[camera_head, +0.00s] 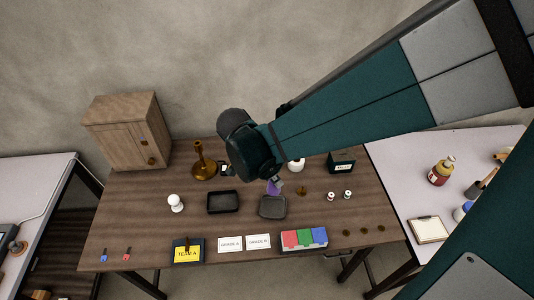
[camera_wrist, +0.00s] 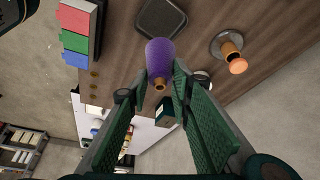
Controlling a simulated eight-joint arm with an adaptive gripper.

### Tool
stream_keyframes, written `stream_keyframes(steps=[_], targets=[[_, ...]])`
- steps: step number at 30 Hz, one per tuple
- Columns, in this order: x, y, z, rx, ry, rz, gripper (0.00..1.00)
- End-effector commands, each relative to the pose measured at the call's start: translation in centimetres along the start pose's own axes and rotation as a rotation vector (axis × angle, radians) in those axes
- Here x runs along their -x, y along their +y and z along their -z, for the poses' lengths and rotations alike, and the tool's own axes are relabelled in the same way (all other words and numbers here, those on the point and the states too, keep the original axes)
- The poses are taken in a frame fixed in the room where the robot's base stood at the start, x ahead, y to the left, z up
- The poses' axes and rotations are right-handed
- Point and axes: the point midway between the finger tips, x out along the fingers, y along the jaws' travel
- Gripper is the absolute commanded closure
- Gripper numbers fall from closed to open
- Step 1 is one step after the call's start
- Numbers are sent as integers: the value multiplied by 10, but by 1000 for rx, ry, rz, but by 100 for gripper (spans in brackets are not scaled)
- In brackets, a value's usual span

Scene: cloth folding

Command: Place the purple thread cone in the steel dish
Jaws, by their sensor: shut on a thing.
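The purple thread cone (camera_head: 273,187) is held by my gripper (camera_head: 275,180) above the table, just behind the grey steel dish (camera_head: 272,208). In the wrist view, the purple cone (camera_wrist: 160,55) sits between the fingertips of my gripper (camera_wrist: 154,88), with its orange-brown core end towards the camera. The dish (camera_wrist: 160,18) shows beyond the cone at the top, dark and rounded-square. In the head view my wrist hides part of the table behind the cone, and the fingers are mostly hidden.
A black tray (camera_head: 223,209) lies left of the dish. A brass candlestick-like thing (camera_head: 204,168) stands behind it. A box of coloured blocks (camera_head: 304,239) and white cards (camera_head: 258,242) lie in front.

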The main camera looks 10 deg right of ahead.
Motion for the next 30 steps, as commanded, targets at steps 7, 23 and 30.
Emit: stream_keyframes(steps=[7, 23, 30], targets=[[-10, 0, -4, 0, 0, 0, 99], [-16, 0, -7, 0, 0, 0, 99], [-39, 0, -16, 0, 0, 0, 99]])
